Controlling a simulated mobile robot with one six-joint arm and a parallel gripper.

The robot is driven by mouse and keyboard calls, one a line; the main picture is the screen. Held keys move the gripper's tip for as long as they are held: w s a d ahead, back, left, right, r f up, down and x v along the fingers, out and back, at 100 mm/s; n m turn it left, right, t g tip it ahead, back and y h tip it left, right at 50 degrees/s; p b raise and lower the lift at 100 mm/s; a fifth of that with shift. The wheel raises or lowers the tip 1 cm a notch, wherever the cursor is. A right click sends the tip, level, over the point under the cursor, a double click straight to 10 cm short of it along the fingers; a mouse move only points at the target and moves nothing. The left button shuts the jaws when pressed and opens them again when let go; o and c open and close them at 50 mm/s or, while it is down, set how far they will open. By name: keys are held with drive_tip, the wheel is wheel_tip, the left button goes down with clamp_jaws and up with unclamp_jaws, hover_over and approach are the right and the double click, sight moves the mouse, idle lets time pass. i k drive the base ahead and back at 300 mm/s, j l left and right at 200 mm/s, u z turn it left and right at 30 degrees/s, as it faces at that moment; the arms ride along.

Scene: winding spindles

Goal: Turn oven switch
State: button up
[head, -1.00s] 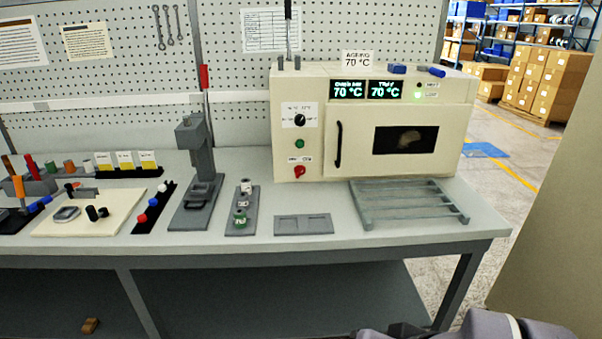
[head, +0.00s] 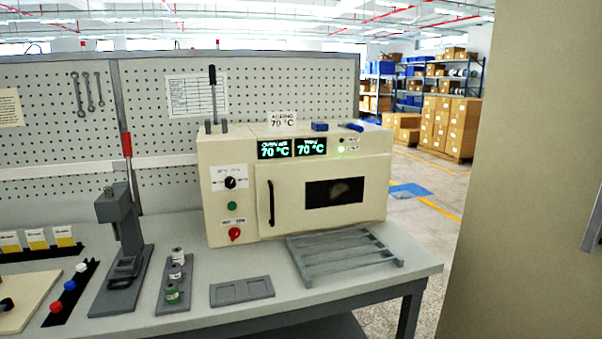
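The cream oven (head: 295,183) stands at the back of the workbench, its door (head: 320,195) shut. On its left panel is a black rotary switch (head: 230,183) on a white label plate. Below it are a green button (head: 232,206) and a red knob (head: 235,234) under small labels. Two displays (head: 292,148) both read 70 °C, and a green lamp (head: 341,150) is lit beside them. The small label text is too blurred to read. My gripper is not in view.
A grey slatted rack (head: 345,257) lies before the oven, beside a shallow grey tray (head: 241,290). A holder with small spools (head: 174,279) and a grey lever press (head: 124,245) stand to the left. A large beige surface (head: 535,170) fills the right side.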

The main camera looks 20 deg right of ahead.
sight(235, 232)
drive_tip(key=i+l+u, duration=0.4)
drive_tip(key=l, duration=0.25)
drive_tip(key=i+l+u, duration=0.2)
drive_tip(key=l, duration=0.15)
drive_tip(key=i, duration=0.7)
